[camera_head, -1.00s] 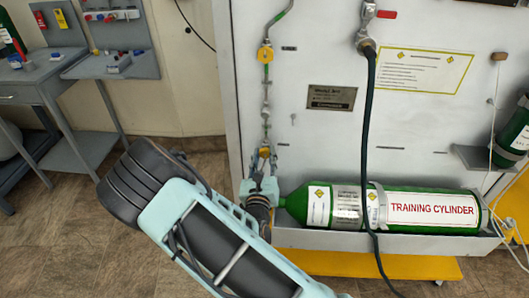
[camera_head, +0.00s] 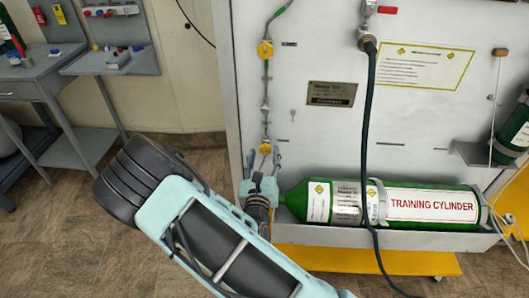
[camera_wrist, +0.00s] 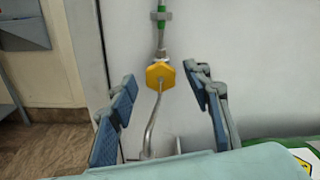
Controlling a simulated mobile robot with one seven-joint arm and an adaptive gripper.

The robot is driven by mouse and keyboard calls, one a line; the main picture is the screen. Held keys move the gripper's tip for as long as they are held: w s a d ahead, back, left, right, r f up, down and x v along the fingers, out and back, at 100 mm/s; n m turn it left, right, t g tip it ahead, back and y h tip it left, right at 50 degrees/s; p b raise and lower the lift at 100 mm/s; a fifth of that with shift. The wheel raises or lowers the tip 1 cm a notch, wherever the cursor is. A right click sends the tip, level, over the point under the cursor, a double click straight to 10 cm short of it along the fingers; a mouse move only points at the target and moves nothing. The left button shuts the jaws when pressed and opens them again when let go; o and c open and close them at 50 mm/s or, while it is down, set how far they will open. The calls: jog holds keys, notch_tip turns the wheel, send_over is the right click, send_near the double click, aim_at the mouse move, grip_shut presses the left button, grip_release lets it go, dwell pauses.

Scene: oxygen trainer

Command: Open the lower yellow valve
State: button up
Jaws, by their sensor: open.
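The lower yellow valve (camera_head: 265,149) is a small yellow knob on a thin vertical pipe on the grey panel. In the wrist view the yellow valve (camera_wrist: 160,76) shows its faceted face, between and slightly beyond the two fingertips. My gripper (camera_head: 263,158) is open just below the valve, pointing up toward it. In the wrist view my gripper (camera_wrist: 160,88) has one blue-padded finger on each side, with visible gaps to the valve. A bent metal tube (camera_wrist: 153,125) runs down from the valve between the fingers. An upper yellow valve (camera_head: 265,50) sits higher on the same pipe.
A green training cylinder (camera_head: 425,203) lies in a tray to the right of my gripper. A dark hose (camera_head: 369,120) hangs from a red-handled valve (camera_head: 387,10). A grey workbench (camera_head: 50,88) stands at left. The panel around the lower valve is mostly clear.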

jog(key=s, duration=1)
jog(key=shift+s+a, duration=0.2)
jog(key=shift+s, duration=0.1)
